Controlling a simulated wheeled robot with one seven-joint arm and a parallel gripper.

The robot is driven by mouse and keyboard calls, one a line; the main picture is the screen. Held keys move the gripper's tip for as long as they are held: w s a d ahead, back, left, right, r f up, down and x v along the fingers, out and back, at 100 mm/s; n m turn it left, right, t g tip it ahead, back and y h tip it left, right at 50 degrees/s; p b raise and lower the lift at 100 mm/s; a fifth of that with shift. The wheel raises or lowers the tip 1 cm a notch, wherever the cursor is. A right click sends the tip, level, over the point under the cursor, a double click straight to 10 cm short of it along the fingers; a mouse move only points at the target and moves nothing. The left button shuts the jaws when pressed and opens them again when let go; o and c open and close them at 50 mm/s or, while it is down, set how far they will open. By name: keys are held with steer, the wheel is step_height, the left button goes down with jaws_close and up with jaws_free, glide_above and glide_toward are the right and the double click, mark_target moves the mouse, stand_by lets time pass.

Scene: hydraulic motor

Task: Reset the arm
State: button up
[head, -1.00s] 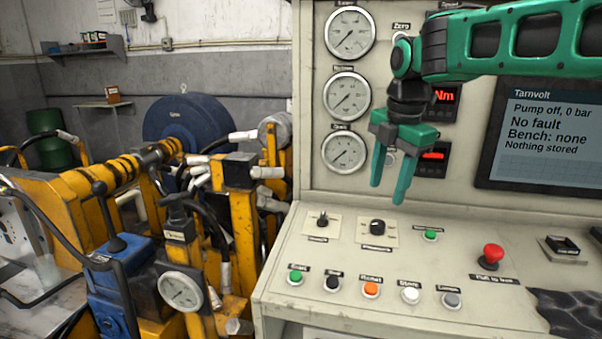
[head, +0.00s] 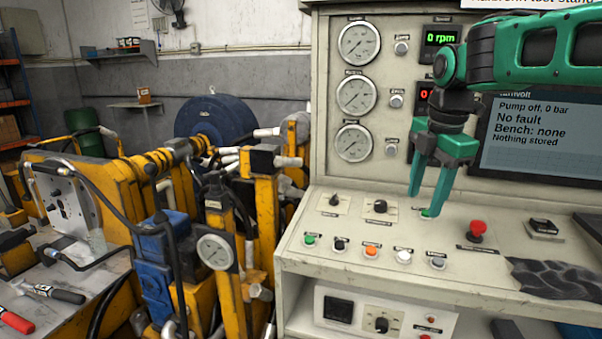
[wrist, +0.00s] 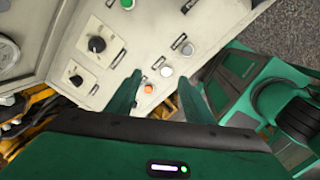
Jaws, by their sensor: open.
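My gripper (head: 427,196) is green, points down and hangs in front of the control console. Its two fingers are apart with nothing between them. In the head view its fingertips overlap the green button on the sloped panel; I cannot tell whether they touch it. In the wrist view the gripper (wrist: 158,92) shows two spread fingers, with the orange button (wrist: 149,88) seen between them and the panel beyond. My arm comes in from the upper right and covers part of the console's upright face.
The console panel (head: 340,230) carries knobs, a row of coloured buttons and a red mushroom button (head: 476,229). The screen (head: 540,135) reads "Pump off, 0 bar", "No fault". A dark cloth (head: 560,277) lies at right. The yellow hydraulic rig (head: 262,220) with hoses stands at left.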

steer(key=s+d+f+m, duration=0.5)
steer(key=s+m, duration=0.4)
steer(key=s+d+f+m+g, duration=0.1)
steer(key=s+d+f+m, duration=0.3)
steer(key=s+m, duration=0.5)
steer(key=s+d+f+m+g, duration=0.1)
steer(key=s+d+f+m, duration=0.4)
steer(key=s+f+m, duration=0.3)
steer(key=shift+s+d+f+m, duration=0.3)
steer(key=shift+s+m, duration=0.5)
steer(key=shift+s, duration=0.35)
steer(key=shift+w+f, duration=0.2)
steer(key=shift+w, duration=0.4)
